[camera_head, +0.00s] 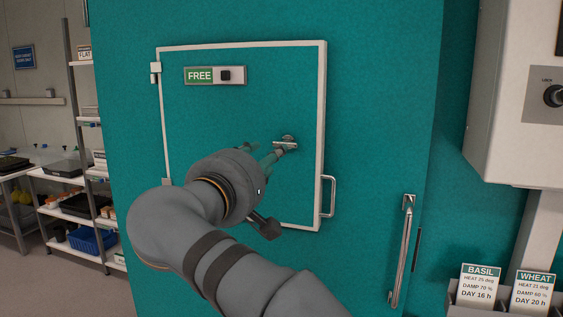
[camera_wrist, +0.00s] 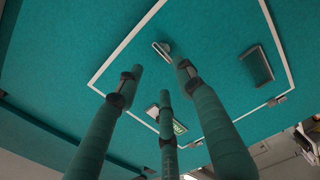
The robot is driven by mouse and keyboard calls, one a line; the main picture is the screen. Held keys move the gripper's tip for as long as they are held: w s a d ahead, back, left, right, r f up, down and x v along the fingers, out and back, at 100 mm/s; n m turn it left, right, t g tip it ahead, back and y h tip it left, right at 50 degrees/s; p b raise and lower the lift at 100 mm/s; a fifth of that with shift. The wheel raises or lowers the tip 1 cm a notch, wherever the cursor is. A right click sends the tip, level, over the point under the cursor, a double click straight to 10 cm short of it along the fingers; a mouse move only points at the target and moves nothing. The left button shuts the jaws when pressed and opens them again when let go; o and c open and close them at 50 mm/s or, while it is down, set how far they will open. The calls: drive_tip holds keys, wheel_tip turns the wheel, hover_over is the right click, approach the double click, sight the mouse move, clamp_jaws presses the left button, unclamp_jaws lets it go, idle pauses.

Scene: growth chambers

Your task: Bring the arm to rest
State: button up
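My gripper (camera_head: 266,156) is raised in front of a teal chamber door panel (camera_head: 230,115). In the wrist view its three green fingers (camera_wrist: 157,78) are spread apart with nothing between them. A small metal latch (camera_head: 286,143) sits on the panel close to the fingertips in the head view. It also shows just beyond the fingers in the wrist view (camera_wrist: 163,48). Whether a finger touches it, I cannot tell. The panel looks shut in its white frame. A sign on it reads FREE (camera_head: 200,75). My arm hides the panel's lower left part.
A white pull handle (camera_head: 329,196) is at the panel's right edge, and a long metal handle (camera_head: 402,250) is lower right. BASIL (camera_head: 480,284) and WHEAT (camera_head: 532,293) cards stand in a holder at the lower right. Shelving (camera_head: 80,180) stands at the left.

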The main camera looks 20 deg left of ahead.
sight(285, 142)
drive_tip(key=shift+w, duration=0.1)
drive_tip(key=w, duration=1.2)
drive_tip(key=shift+s, duration=0.1)
